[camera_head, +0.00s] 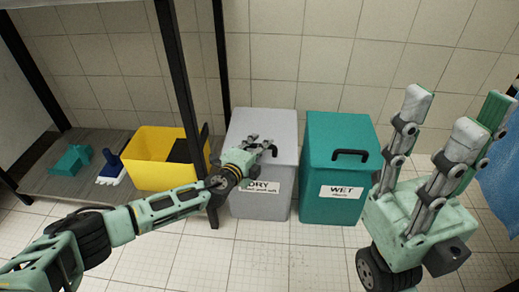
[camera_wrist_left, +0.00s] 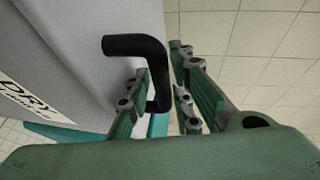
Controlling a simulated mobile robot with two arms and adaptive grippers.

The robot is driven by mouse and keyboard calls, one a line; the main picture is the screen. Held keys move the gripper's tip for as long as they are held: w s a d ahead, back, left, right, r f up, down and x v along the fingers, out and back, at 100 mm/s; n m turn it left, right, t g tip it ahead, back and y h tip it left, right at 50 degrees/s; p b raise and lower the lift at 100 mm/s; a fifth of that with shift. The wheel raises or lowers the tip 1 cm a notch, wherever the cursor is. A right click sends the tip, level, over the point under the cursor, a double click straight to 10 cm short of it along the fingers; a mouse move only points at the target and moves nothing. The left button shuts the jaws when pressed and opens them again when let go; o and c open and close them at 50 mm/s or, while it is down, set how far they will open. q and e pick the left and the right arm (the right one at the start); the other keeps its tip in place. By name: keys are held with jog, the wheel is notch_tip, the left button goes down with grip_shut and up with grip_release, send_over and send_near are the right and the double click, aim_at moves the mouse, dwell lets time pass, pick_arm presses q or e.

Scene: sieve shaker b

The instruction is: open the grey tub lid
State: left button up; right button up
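The grey tub (camera_head: 283,190) stands on the floor by the tiled wall, with a "DRY" label on its front. Its grey lid (camera_head: 262,118) looks shut, with a black handle (camera_head: 272,149) on it. My left gripper (camera_head: 259,143) is at the lid, at the handle. In the left wrist view the black handle (camera_wrist_left: 135,45) reaches down between the fingers of my left gripper (camera_wrist_left: 165,95). A gap shows between the handle and the right-hand fingers, so the gripper is open around it. My right gripper (camera_head: 448,112) is open and empty, raised at the right.
A teal tub (camera_head: 322,200) labelled "WET" stands close to the right of the grey tub. A yellow bin (camera_head: 155,172), a brush (camera_head: 110,168) and a teal object (camera_head: 72,160) are on a low shelf (camera_head: 45,185) at left. A black post (camera_head: 180,70) stands left of the tubs.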

pick_arm(q)
grip_shut()
dwell(0.5)
